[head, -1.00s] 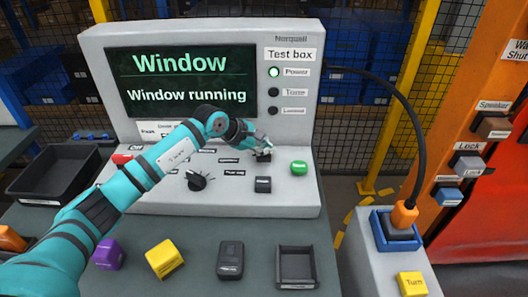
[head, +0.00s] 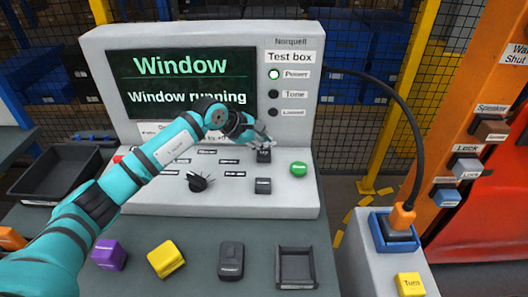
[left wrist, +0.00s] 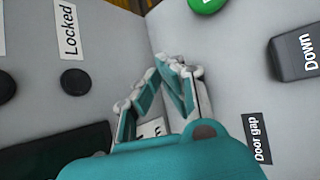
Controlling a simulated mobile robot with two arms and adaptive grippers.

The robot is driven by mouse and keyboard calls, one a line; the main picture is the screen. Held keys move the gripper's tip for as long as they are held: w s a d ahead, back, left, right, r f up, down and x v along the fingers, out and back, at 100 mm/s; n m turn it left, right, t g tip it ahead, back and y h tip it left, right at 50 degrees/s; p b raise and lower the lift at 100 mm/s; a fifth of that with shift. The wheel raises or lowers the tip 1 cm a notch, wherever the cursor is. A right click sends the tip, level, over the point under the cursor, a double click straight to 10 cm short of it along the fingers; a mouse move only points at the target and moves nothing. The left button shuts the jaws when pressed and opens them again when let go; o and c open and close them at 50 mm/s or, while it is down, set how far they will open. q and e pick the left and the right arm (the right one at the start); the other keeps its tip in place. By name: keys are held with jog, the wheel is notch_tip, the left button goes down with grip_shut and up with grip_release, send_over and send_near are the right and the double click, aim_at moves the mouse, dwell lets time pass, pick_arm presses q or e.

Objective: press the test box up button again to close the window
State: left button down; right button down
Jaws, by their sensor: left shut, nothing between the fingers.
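The test box (head: 105,60) stands on the bench, its screen (head: 180,85) reading "Window" and "Window running". The dark up button (head: 263,156) is on its sloped panel, above the dark down button (head: 263,186). My left gripper (head: 268,139) is shut and empty, its tip just above and behind the up button in the picture. I cannot tell for sure whether they touch, but the button's face shows clear. In the left wrist view the shut fingers (left wrist: 165,68) point at the panel, with the down button (left wrist: 297,55) to the right. The up button is not visible there. My right gripper is not in view.
A green button (head: 299,169) and a black knob (head: 198,182) are near on the panel. A yellow block (head: 165,259) and a small dark tray (head: 297,266) lie on the bench in front. A black cable (head: 405,105) loops at the right.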

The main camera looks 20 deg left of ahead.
pick_arm(q)
jog(key=shift+r+p, duration=0.75)
jog(key=shift+r, duration=1.35)
notch_tip(320, 180, up, 8)
jog(key=r+p, duration=0.1)
jog(key=p, duration=0.3)
send_over(265, 154)
jog(key=shift+f, duration=0.3)
